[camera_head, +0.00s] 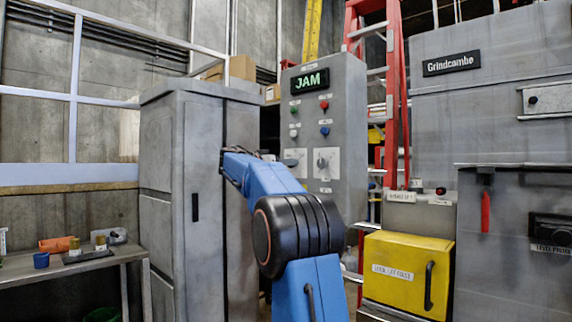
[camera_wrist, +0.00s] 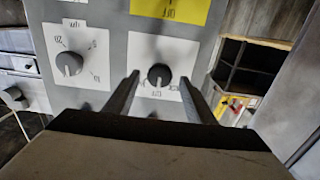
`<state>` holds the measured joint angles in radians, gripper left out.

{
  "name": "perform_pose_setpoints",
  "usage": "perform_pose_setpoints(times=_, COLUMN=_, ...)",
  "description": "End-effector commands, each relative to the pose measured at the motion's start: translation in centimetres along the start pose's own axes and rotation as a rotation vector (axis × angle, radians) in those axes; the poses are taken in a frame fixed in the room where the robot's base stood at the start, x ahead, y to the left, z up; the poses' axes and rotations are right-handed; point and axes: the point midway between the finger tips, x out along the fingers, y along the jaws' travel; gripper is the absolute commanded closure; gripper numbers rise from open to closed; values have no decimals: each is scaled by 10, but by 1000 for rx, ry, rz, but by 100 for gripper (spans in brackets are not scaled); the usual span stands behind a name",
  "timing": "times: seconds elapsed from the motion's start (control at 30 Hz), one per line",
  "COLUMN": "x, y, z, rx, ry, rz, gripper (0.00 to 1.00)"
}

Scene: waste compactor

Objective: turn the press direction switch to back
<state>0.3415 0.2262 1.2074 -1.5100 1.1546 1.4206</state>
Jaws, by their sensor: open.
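The grey control panel (camera_head: 312,88) stands in the middle of the head view, and its screen reads JAM. In the upside-down wrist view, a dark round knob (camera_wrist: 158,75) sits on a white plate with small word labels, too small to read surely. It appears to be the press direction switch. My gripper (camera_wrist: 159,77) is open, with one finger on each side of this knob; I cannot tell whether they touch it. The knob's exact setting is unclear. In the head view my arm hides the gripper and part of the left plate (camera_head: 294,158).
A grey dial (camera_wrist: 70,63) with numbers is beside the dark knob, and a yellow plate (camera_wrist: 170,8) is above it in the wrist view. A grey cabinet (camera_head: 180,190) is left of my arm. A yellow box (camera_head: 395,270) and red ladder (camera_head: 391,90) are right.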

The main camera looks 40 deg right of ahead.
Motion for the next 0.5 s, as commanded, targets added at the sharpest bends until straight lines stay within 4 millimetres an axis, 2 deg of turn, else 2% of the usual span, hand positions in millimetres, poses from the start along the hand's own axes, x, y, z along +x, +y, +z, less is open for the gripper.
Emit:
perform_pose_setpoints(times=0.37, x=6, y=1, z=0, rx=0, ry=0, rz=1, gripper=50)
perform_pose_setpoints(times=0.4, x=6, y=1, z=0, rx=0, ry=0, rz=1, gripper=55)
perform_pose_setpoints(times=0.5, x=6, y=1, z=0, rx=0, ry=0, rz=1, gripper=79)
